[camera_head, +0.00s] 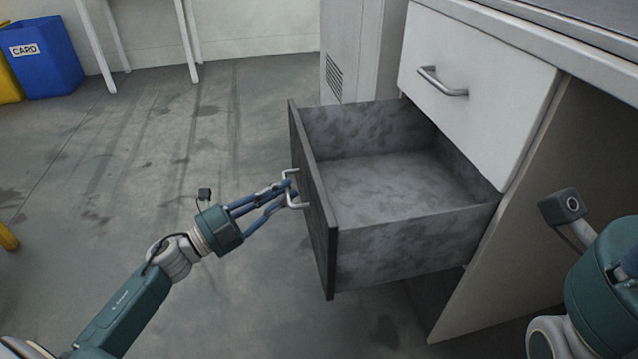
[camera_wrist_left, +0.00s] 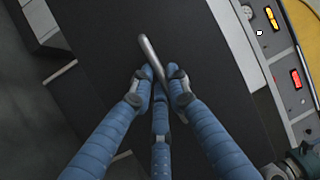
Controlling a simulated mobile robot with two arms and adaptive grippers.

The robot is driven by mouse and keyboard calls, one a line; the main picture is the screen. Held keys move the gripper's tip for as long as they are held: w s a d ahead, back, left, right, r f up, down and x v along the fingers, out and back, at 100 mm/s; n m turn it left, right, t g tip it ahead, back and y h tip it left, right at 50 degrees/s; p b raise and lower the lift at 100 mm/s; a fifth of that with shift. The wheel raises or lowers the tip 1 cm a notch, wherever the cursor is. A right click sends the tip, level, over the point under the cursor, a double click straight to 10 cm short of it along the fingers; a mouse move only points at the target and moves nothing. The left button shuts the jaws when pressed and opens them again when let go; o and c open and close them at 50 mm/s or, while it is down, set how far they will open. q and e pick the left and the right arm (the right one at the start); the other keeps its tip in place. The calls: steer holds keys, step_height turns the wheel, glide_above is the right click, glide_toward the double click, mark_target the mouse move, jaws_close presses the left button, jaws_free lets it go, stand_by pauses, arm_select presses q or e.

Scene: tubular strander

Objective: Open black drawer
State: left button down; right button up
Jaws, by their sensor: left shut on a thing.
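The black drawer (camera_head: 318,215) stands pulled well out from the cabinet, and its grey, empty inside shows. Its metal handle (camera_head: 293,188) is on the dark front face. My left gripper (camera_head: 287,190) is shut on this handle from the left. In the left wrist view, the blue fingers (camera_wrist_left: 161,78) close around the handle bar (camera_wrist_left: 152,55), and the black drawer front (camera_wrist_left: 100,45) fills the middle behind them. My right arm shows at the lower right of the head view, but its fingertips cannot be made out.
A white drawer (camera_head: 475,90) with its own handle sits shut above the black one. The worktop (camera_head: 540,35) runs along the top right. A blue bin (camera_head: 45,60) stands at the far left. The floor (camera_head: 200,130) left of the drawer is clear.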

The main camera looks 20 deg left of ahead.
arm_select(q)
steer(key=shift+s+a, duration=0.45)
steer(key=shift+a, duration=0.25)
steer(key=shift+s+a, duration=0.45)
steer(key=shift+a, duration=0.25)
steer(key=shift+s+a, duration=0.45)
steer(key=shift+a, duration=0.25)
steer(key=c, duration=1.7)
jaws_free()
steer(key=shift+o, duration=0.2)
steer(key=v, duration=1.2)
